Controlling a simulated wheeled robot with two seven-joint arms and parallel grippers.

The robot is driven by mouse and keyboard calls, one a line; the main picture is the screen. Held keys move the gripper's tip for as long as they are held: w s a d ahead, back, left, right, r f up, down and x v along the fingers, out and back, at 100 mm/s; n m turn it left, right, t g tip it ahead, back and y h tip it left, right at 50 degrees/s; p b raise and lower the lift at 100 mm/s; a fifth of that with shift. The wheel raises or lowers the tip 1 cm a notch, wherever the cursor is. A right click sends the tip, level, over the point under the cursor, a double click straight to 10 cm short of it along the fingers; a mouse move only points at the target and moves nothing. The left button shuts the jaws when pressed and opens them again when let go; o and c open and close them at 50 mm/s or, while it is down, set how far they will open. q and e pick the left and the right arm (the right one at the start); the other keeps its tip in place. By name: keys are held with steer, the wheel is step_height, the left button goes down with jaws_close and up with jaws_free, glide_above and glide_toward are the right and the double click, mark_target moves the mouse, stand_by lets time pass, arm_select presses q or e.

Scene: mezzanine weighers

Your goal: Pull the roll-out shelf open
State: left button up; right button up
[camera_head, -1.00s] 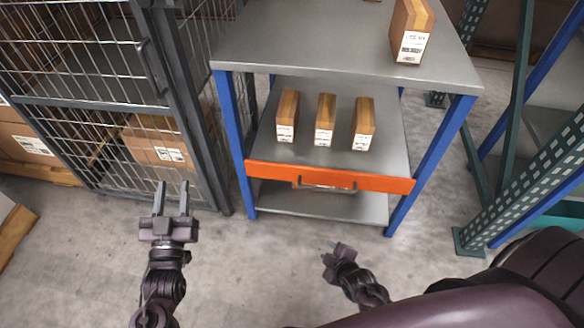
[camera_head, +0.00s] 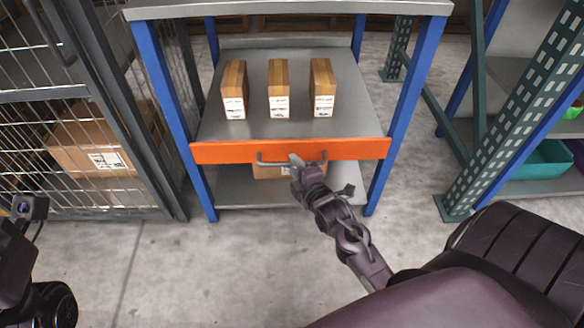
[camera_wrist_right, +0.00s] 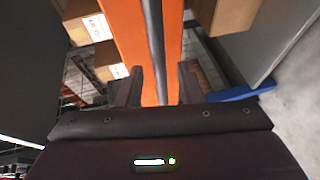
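The roll-out shelf (camera_head: 355,112) is a grey deck with an orange front (camera_head: 222,152), low in a blue-legged bench. Its front lies across the two front legs. A grey bar handle (camera_head: 266,160) is on the orange front. My right gripper (camera_head: 297,162) is at the handle, partly covering it. In the right wrist view the two fingers (camera_wrist_right: 159,88) stand apart, with the dark handle bar (camera_wrist_right: 153,35) running between them and gaps on both sides. My left arm shows only in part at the left edge; its fingers are out of view.
Three cartons (camera_head: 278,90) stand on the shelf. A box (camera_head: 272,171) sits on the lower deck (camera_head: 235,190) behind the handle. A wire cage (camera_head: 100,160) is close on the left, a green rack upright (camera_head: 500,115) on the right. The floor in front is clear.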

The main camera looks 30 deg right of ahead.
steer(key=shift+b+x, duration=0.3)
steer(key=shift+x, duration=0.9)
jaws_close()
